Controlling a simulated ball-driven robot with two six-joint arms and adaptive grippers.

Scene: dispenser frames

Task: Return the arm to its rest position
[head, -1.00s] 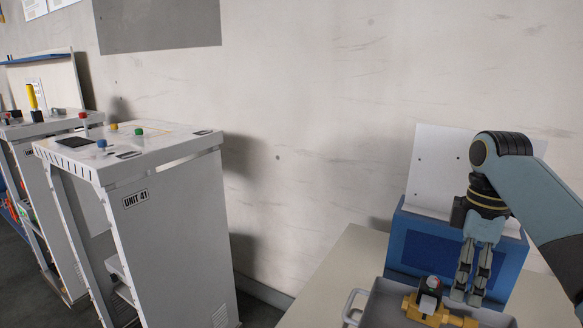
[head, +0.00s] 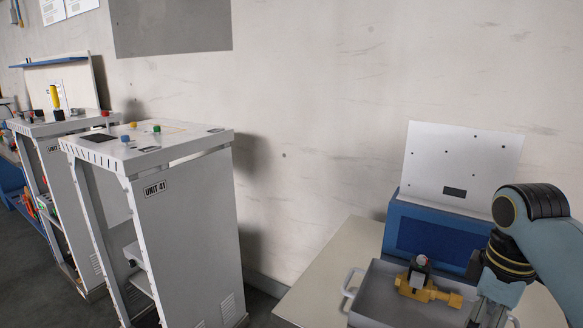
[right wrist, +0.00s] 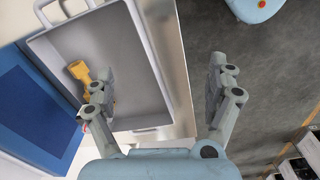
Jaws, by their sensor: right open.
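My right gripper (head: 488,312) hangs at the lower right of the head view, over the right part of the grey tray. Its fingertips run low in the picture. In the right wrist view the right gripper (right wrist: 162,78) has its fingers spread wide with nothing between them. One finger overlaps the tray and the other shows against the dark floor. My left gripper is out of view.
The grey tray (head: 375,308) with side handles holds a yellow fitting (head: 428,291) with a dark top. A blue box (head: 440,238) with a white back panel (head: 462,165) stands behind. A white UNIT 41 cabinet (head: 190,225) stands left; floor lies between.

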